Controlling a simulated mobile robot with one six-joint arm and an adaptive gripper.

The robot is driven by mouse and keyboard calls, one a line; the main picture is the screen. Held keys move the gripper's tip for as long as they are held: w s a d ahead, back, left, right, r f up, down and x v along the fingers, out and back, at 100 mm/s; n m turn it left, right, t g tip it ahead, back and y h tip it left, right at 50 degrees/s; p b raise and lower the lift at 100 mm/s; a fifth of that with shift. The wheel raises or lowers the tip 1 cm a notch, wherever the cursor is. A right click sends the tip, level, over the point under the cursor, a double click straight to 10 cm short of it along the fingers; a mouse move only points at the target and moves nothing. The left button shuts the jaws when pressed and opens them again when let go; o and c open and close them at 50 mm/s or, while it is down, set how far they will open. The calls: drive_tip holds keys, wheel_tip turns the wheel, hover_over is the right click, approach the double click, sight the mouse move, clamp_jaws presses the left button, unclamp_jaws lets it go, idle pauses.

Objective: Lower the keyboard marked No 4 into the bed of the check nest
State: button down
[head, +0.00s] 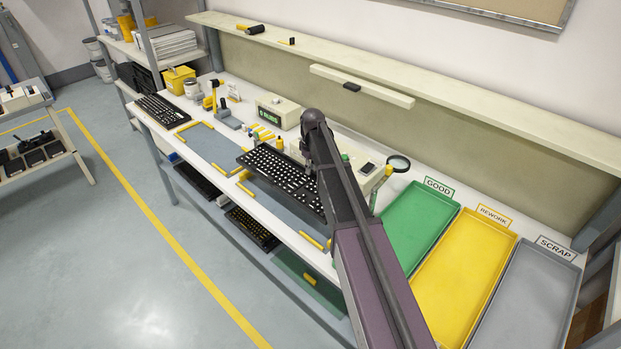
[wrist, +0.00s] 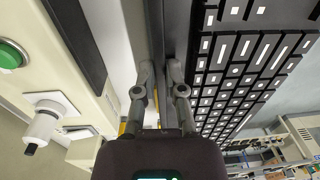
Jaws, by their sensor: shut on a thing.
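The black keyboard (head: 280,177) with white keycaps is over the right-hand nest on the bench. My gripper (wrist: 165,100) is shut on one long edge of this keyboard, whose key rows (wrist: 240,80) fill the upper right of the wrist view. In the head view my arm hides the jaws and the keyboard's right end. The check nest's blue-grey bed (head: 272,203) shows along the keyboard's near side, with yellow corner guides (head: 316,241) around it. The keyboard appears raised and offset toward the back; the exact gap cannot be told. No number is legible on it.
Another keyboard (head: 164,111) lies at the bench's far left, beside an empty yellow-cornered mat (head: 208,146). A cream box (head: 365,168) and a magnifier (head: 398,163) stand close behind my arm. Green (head: 412,225), yellow (head: 470,262) and grey (head: 525,295) trays fill the right.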

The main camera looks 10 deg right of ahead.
sight(311, 176)
drive_tip(key=shift+f+b, duration=0.5)
drive_tip(key=shift+f, duration=0.4)
drive_tip(key=shift+f, duration=0.15)
drive_tip(key=shift+f+b, duration=3.15)
drive_tip(key=shift+b, duration=0.2)
drive_tip(key=shift+s+f+b, duration=0.1)
drive_tip(key=shift+f+b, duration=0.95)
idle(0.9)
drive_tip(key=c, duration=0.6)
unclamp_jaws()
drive_tip(key=shift+c, duration=0.2)
drive_tip(key=shift+r, duration=0.1)
drive_tip(key=shift+s+r+p, duration=0.1)
drive_tip(key=shift+r+p, duration=3.35)
drive_tip(key=shift+p, duration=0.1)
